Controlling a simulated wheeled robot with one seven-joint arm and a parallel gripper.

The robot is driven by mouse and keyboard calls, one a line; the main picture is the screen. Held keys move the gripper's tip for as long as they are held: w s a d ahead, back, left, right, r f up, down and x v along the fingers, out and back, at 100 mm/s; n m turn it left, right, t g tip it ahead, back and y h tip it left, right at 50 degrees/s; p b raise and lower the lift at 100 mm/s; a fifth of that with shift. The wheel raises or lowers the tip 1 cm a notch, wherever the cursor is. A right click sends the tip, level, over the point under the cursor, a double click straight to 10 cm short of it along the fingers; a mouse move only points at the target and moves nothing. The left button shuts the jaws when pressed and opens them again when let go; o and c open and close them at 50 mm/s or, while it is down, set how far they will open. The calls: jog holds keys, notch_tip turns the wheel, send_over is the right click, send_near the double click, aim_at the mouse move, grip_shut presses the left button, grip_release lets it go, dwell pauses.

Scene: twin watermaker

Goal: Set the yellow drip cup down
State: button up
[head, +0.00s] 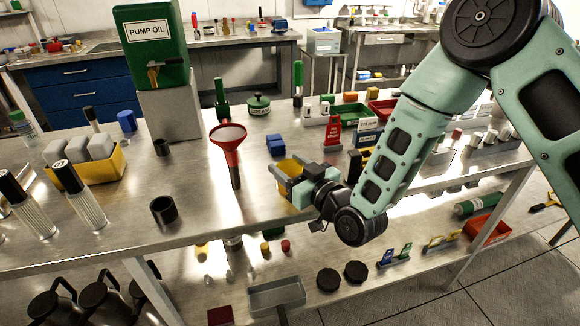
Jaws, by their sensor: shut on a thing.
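My gripper (288,179) is shut on the yellow drip cup (290,167) near the front edge of the steel bench top (205,215). The cup's yellow rim and part of its side show behind and below the jaws; the jaws and wrist hide the rest. I cannot tell whether the cup's base touches the bench top. The cup is just right of a red funnel (231,146).
A green pump oil can (152,55) stands on a grey block at the back left. A blue block (275,144) lies behind the cup. A black cup (163,210) and a yellow bin (93,180) stand left. Bench is bare between black cup and funnel.

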jog(key=shift+f, duration=0.25)
jog(key=o, duration=1)
jog(key=shift+r, duration=0.1)
jog(key=shift+c, duration=0.2)
jog(key=shift+r+p, duration=0.1)
jog(key=shift+p, duration=0.3)
